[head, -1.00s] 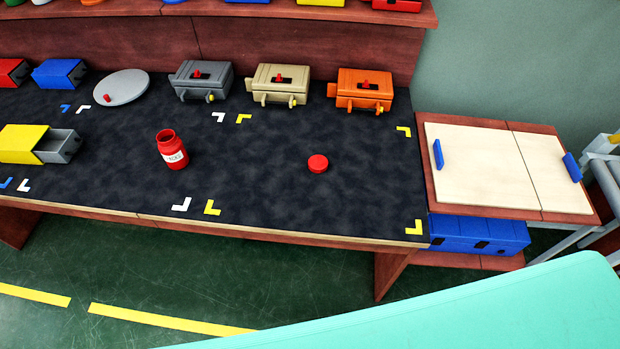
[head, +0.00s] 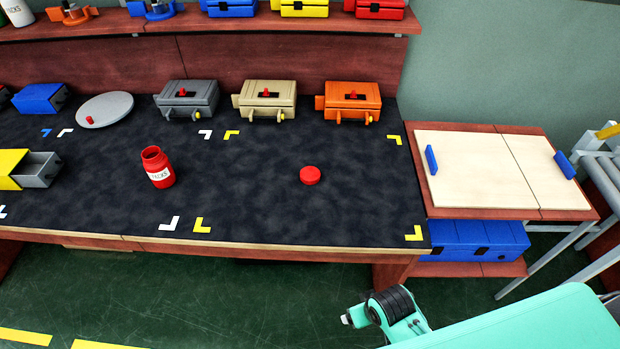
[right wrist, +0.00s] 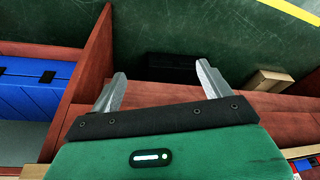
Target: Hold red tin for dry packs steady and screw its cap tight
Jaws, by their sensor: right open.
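The red tin (head: 158,170) stands upright and open-topped on the dark table mat, with a white label on its front. Its round red cap (head: 310,175) lies flat on the mat to the right, apart from the tin. My right gripper (right wrist: 160,85) is open and empty in the right wrist view, with no tin or cap near its fingers. In the head view part of my right arm shows low at the front, below the table edge. My left gripper is not in view.
Grey, beige and orange boxes (head: 348,100) stand along the back of the mat. A grey round plate (head: 105,108) and an open yellow drawer box (head: 12,168) are at left. A side table (head: 470,205) stands at right. The mat around tin and cap is clear.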

